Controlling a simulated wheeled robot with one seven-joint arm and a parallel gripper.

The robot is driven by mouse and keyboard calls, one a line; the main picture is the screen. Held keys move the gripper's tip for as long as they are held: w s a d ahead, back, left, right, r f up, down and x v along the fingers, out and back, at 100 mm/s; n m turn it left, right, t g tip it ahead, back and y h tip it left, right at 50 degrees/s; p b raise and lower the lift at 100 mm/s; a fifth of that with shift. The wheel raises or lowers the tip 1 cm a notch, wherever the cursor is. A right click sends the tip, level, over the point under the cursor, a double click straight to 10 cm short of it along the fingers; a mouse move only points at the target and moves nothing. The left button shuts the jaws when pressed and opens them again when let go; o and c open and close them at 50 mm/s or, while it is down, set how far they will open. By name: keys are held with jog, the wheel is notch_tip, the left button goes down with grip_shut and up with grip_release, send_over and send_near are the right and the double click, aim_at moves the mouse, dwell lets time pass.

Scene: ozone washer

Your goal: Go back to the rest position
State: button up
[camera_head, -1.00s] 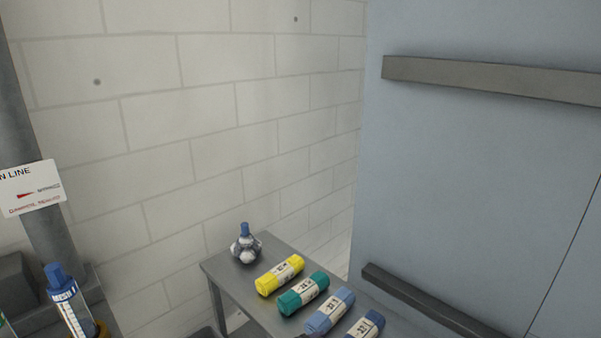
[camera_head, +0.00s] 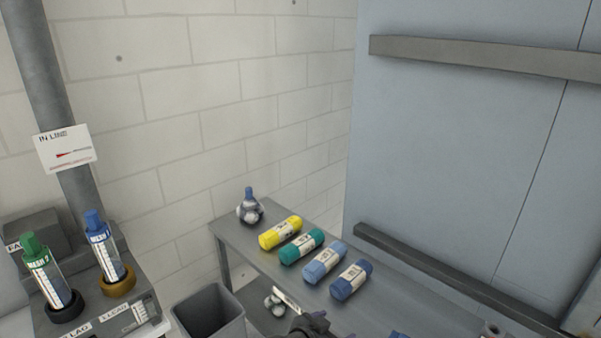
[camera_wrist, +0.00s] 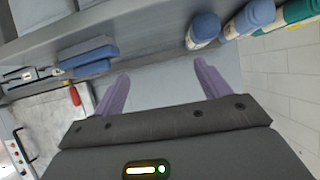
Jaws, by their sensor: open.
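My gripper (camera_wrist: 160,88) shows in the wrist view with its two purple fingers wide apart and nothing between them.
A grey table (camera_head: 385,297) holds yellow (camera_head: 281,233), green (camera_head: 301,246), light blue (camera_head: 325,263) and dark blue (camera_head: 351,280) rolls and a blue-capped bottle (camera_head: 249,208). A grey bin (camera_head: 209,312) stands left. Green-capped (camera_head: 45,272) and blue-capped (camera_head: 108,252) cylinders stand far left. A blue-grey panel (camera_head: 460,160) rises right.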

jog(key=s+d+f+n+g+y, duration=0.1)
jog(key=s+d+f+g+y, duration=0.15)
jog(key=s+g, duration=0.2)
jog(key=s+d+f+n+g+y, duration=0.1)
jog(key=s+d+g+y, duration=0.15)
jog(key=s, duration=0.25)
jog(key=s+d+r+n+y, duration=0.1)
jog(key=s+r+n, duration=0.1)
jog(key=r, duration=0.5)
jog(key=s+d+r+n+y, duration=0.1)
jog(key=s+r+n+y, duration=0.1)
jog(key=r+n, duration=0.3)
notch_tip(320, 180, up, 2)
jog(key=shift+s+d+t, duration=0.25)
jog(key=shift+d+t, duration=0.05)
jog(key=shift+t, duration=0.1)
jog(key=shift+s+a, duration=0.15)
jog(key=shift+a, duration=0.05)
